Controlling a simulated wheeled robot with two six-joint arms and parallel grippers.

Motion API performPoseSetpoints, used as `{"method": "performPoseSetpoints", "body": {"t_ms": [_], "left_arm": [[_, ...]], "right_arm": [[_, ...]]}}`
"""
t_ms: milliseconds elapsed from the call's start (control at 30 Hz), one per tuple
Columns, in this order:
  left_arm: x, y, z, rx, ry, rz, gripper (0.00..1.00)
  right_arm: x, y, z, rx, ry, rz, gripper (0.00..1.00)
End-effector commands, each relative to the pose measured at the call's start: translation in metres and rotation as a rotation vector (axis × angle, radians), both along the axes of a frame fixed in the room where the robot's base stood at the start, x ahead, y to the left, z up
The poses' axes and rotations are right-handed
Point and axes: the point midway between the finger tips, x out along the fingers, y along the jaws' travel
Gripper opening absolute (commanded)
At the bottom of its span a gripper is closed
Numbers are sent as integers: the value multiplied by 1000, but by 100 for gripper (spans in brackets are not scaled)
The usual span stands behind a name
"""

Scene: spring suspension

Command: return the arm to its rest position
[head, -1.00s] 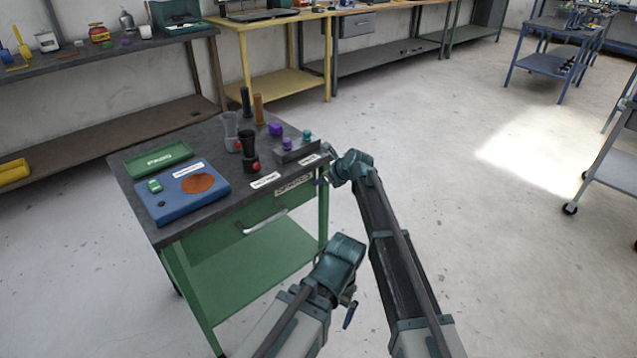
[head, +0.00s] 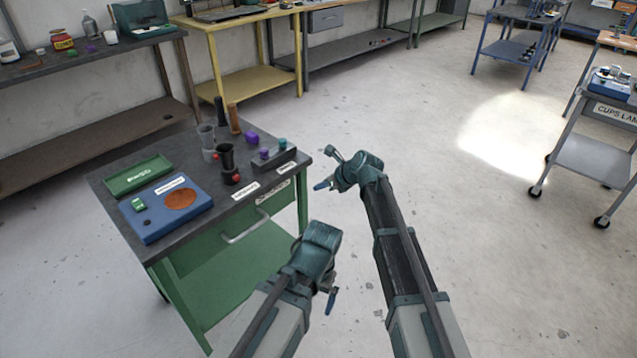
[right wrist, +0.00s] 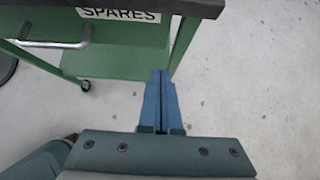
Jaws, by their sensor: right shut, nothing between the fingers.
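My right gripper (head: 322,185) is off the right front corner of the green workbench (head: 262,228), over open floor. In the right wrist view its two blue fingers (right wrist: 163,80) lie together with nothing between them. My left gripper (head: 331,301) hangs low in front of the bench, its fingers seen edge-on, so whether it is open cannot be told. Both arms come in from the bottom of the head view, and neither gripper appears to touch anything.
On the bench are a green tray (head: 122,183), a blue box with an orange disc (head: 160,230), a black cup (head: 225,158), upright rods and a grey block with coloured knobs (head: 272,161). A grey cart (head: 592,165) stands right. Floor between is clear.

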Motion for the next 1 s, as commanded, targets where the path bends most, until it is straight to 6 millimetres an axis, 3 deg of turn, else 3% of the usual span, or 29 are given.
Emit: {"method": "performPoseSetpoints", "body": {"t_ms": [200,333,700,1000], "left_arm": [[0,0,0,0,0,0,100],[0,0,0,0,0,0,100],[0,0,0,0,0,0,100],[0,0,0,0,0,0,100]], "right_arm": [[-3,-2,-1,-12,-7,13,0],[-24,-20,-8,-116,-66,123,0],[-142,-125,-45,-684,-329,926,0],[-226,-193,-59,-909,-419,1574,0]]}}
